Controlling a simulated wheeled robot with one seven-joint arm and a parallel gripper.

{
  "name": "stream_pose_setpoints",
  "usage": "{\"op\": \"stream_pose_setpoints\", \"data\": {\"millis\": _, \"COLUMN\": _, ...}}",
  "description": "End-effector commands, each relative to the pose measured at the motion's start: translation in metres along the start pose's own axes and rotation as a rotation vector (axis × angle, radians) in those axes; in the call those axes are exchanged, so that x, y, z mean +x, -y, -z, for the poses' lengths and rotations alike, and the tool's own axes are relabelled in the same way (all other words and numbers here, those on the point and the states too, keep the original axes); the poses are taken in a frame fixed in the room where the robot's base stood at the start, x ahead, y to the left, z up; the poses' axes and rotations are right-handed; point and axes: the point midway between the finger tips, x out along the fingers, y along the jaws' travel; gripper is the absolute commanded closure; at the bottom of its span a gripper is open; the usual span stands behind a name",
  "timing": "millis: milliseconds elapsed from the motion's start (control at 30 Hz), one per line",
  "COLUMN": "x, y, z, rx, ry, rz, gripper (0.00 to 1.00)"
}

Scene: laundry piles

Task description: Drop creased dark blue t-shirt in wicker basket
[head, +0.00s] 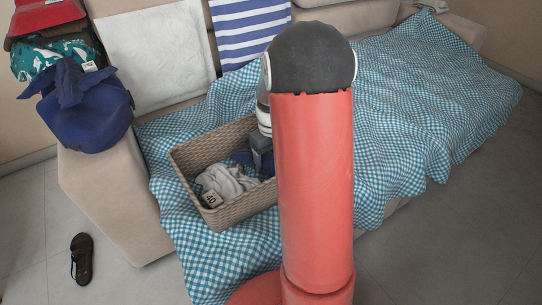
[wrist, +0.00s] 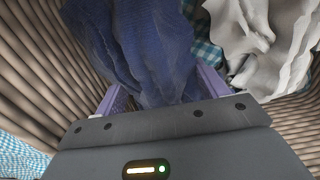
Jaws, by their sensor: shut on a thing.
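The wicker basket (head: 245,217) sits on the checked cloth on the sofa in the head view. Its ribbed inner wall (wrist: 35,75) fills the left of the wrist view. My gripper (head: 262,155) is down inside the basket, partly hidden behind my red arm column. In the wrist view my gripper (wrist: 160,92) is shut on the creased dark blue t-shirt (wrist: 135,45), which bunches between the two purple fingers. In the head view a bit of the dark blue t-shirt (head: 241,157) shows beside the gripper, within the basket walls. Whether it touches the basket floor I cannot tell.
A crumpled whitish garment (head: 226,180) with a tag lies in the basket, right of the t-shirt in the wrist view (wrist: 262,45). Another blue bundle (head: 88,110) lies on the sofa's armrest. A dark shoe (head: 82,258) is on the floor. The checked cloth (head: 420,110) is clear at right.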

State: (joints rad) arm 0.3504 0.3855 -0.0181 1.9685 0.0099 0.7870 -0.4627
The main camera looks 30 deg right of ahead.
Motion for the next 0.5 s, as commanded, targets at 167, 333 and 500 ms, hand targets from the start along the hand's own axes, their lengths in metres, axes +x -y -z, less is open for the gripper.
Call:
{"op": "stream_pose_setpoints", "data": {"millis": 167, "x": 0.005, "y": 0.0, "z": 0.0, "rx": 0.0, "ry": 0.0, "rz": 0.0, "gripper": 0.54}}
{"op": "stream_pose_setpoints", "data": {"millis": 333, "x": 0.01, "y": 0.0, "z": 0.0, "rx": 0.0, "ry": 0.0, "rz": 0.0, "gripper": 0.54}}
{"op": "stream_pose_setpoints", "data": {"millis": 500, "x": 0.012, "y": 0.0, "z": 0.0, "rx": 0.0, "ry": -0.001, "rz": 0.0, "gripper": 0.54}}
